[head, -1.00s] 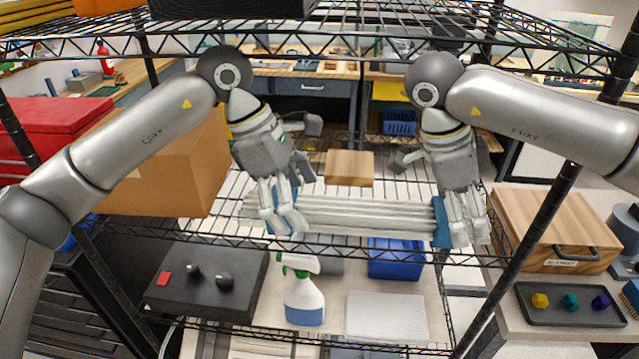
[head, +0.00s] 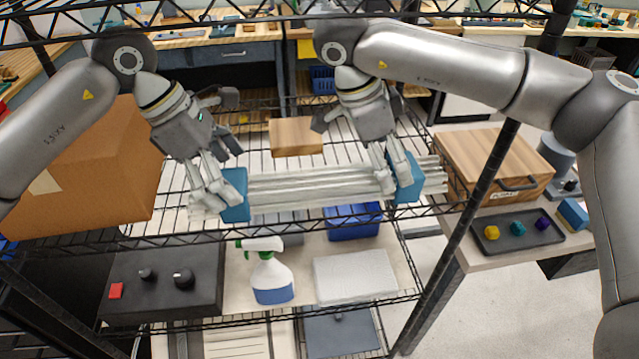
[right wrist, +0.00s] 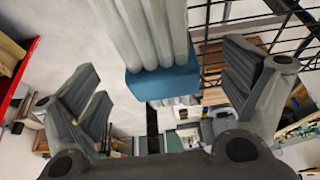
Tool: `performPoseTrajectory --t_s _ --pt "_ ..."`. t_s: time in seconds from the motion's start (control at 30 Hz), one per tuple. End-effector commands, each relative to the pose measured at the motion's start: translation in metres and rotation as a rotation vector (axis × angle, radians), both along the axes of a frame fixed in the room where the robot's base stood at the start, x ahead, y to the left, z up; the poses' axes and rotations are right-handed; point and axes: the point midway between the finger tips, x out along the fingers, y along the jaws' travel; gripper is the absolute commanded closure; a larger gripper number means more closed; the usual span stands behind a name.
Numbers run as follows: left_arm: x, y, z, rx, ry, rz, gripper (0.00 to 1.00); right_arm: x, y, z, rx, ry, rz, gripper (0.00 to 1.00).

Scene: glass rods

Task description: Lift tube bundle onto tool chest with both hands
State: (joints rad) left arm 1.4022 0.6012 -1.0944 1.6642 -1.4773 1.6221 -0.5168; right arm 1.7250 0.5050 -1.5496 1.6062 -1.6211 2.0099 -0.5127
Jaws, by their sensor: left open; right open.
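The tube bundle (head: 315,183) is a set of pale grey rods with a blue band near each end. It lies lengthwise on the wire shelf, its right end nearer the wooden case. My left gripper (head: 213,206) is open at the bundle's left part, beside the left blue band (head: 236,195). My right gripper (head: 394,186) is open at the right blue band (head: 409,178). In the right wrist view, the rods and a blue band (right wrist: 163,82) show between the spread fingers (right wrist: 165,105). I cannot clearly identify the tool chest; a red edge (right wrist: 17,78) shows there at the left.
A cardboard box (head: 95,165) stands on the shelf at left, and a wooden block (head: 296,137) lies behind the bundle. A shelf post (head: 480,185) stands at right, before a wooden case with a handle (head: 490,165). A spray bottle (head: 271,281) stands below.

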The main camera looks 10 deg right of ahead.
Motion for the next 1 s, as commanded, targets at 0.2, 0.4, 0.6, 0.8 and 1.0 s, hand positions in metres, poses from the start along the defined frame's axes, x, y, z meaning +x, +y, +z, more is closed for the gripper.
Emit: performPoseTrajectory --t_s 0.2,0.4,0.6,0.8,1.0 --pt "-0.001 -0.014 -0.030 -0.001 0.002 -0.003 0.05 -0.001 -0.013 -0.031 0.001 0.002 -0.002 0.05" --pt "-0.001 -0.019 -0.045 -0.001 0.001 -0.001 0.05 0.000 -0.019 -0.045 0.001 0.000 -0.001 0.05" --pt "0.000 -0.021 -0.048 -0.001 0.000 -0.001 0.05 0.000 -0.020 -0.048 0.000 -0.001 0.000 0.05" --pt "0.000 -0.021 -0.048 -0.001 0.000 -0.001 0.12 0.000 -0.020 -0.048 0.000 -0.001 -0.001 0.12" --pt "0.000 -0.021 -0.048 -0.001 0.001 -0.001 0.38 0.000 -0.020 -0.048 0.000 -0.001 -0.001 0.38"
